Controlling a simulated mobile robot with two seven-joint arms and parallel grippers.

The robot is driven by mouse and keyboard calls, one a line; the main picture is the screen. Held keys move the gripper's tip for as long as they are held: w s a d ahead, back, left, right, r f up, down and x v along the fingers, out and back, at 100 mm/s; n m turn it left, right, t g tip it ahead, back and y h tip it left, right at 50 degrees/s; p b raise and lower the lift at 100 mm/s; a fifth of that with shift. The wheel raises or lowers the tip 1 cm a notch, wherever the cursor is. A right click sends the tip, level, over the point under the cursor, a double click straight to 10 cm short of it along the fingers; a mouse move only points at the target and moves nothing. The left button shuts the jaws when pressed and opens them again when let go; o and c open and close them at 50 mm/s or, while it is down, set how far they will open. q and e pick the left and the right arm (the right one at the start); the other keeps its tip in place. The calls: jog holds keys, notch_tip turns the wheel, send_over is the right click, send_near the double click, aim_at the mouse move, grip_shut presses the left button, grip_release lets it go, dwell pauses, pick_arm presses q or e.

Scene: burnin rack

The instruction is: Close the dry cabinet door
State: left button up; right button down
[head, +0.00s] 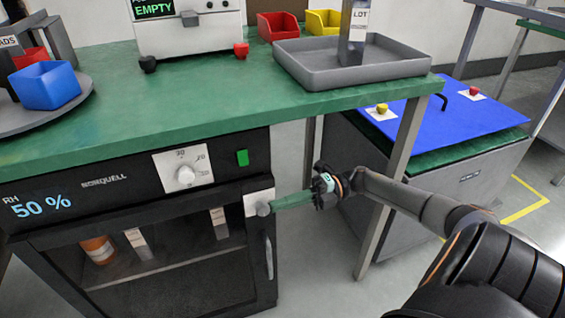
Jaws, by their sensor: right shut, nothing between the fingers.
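The dry cabinet (110,195) stands under the green bench at the left, with a display reading 50 %. Its dark-framed door (258,285) has a clear pane, a vertical handle (268,257) near the right edge and a pale plate with a round knob (258,203) at the upper right corner. The door is at or close to the cabinet front; I cannot tell whether it sits flush. My right gripper (274,207) reaches in from the right, its green fingers shut and empty, tips at the knob. Contact is unclear. My left gripper is not in view.
The green bench (110,105) overhangs the cabinet, and its leg (392,180) stands behind my right forearm. A grey tray (350,68) is on the bench. A blue-topped grey chest (455,125) stands at the right. Open floor lies in front of the chest.

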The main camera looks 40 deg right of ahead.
jog(key=shift+w+d+r+m+t, duration=0.3)
jog(key=shift+w+d+t, duration=0.3)
jog(key=shift+w, duration=0.25)
jog(key=s+d+g, duration=0.1)
jog(key=s+d, duration=0.3)
jog(key=d, duration=0.2)
jog(key=shift+s+f, duration=0.15)
jog(key=shift+f, duration=0.15)
jog(key=shift+a, duration=0.1)
